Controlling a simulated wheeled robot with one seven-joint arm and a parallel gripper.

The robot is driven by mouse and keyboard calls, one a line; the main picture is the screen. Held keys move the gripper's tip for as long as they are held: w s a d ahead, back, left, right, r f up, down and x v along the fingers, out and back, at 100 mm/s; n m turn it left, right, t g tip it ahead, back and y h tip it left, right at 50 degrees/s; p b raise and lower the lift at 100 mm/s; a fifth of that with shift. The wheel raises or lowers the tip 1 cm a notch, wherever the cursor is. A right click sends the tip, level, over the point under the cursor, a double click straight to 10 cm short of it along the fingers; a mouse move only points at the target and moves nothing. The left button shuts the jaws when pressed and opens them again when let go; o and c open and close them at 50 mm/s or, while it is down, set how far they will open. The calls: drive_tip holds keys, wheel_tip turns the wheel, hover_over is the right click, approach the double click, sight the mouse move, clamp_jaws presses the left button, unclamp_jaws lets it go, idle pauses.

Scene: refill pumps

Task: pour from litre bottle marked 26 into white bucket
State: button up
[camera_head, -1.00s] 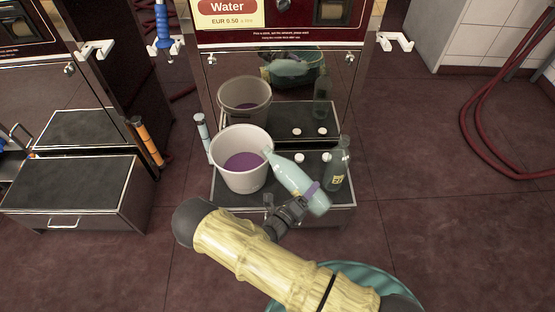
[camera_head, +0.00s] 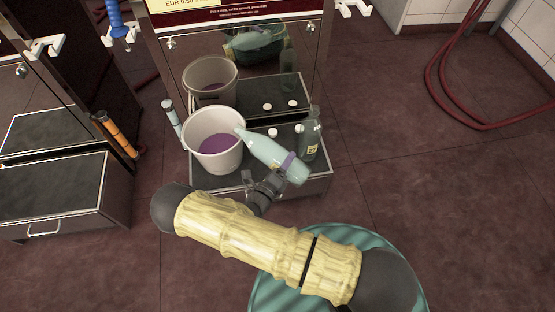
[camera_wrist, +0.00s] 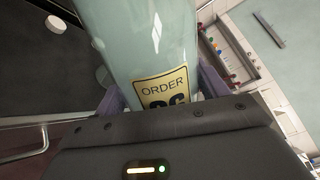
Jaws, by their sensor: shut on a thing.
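The white bucket (camera_head: 215,166) stands on the dark shelf with purple liquid (camera_head: 219,142) in it. My gripper (camera_head: 284,168) is shut on a pale blue-green bottle (camera_head: 266,150), near its base. The bottle is tilted, its neck pointing up and left, with the mouth at the bucket's right rim. I cannot make out any stream. In the wrist view, purple finger pads flank the bottle (camera_wrist: 150,35).
A darker bottle (camera_head: 309,142) with a yellow label stands upright close to the right of the held bottle. White caps lie on the shelf (camera_head: 262,127). A mirrored panel behind reflects these things. A teal round object (camera_head: 265,291) is below my arm. Red hose (camera_head: 431,89) lies at right.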

drive_tip(key=shift+r, duration=0.2)
drive_tip(key=shift+d+r+n+p, duration=0.2)
drive_tip(key=shift+r+n+p, duration=0.2)
drive_tip(key=shift+r+p, duration=0.4)
drive_tip(key=shift+r+p, duration=0.3)
drive_tip(key=shift+p, duration=0.2)
idle(0.4)
drive_tip(key=shift+s+d+r+n+p, duration=0.1)
drive_tip(key=shift+r+n+p, duration=0.2)
drive_tip(key=shift+n+p, duration=0.15)
drive_tip(key=shift+r, duration=0.1)
idle(0.4)
drive_tip(key=shift+r+p, duration=0.25)
drive_tip(key=shift+p, duration=0.2)
idle(0.4)
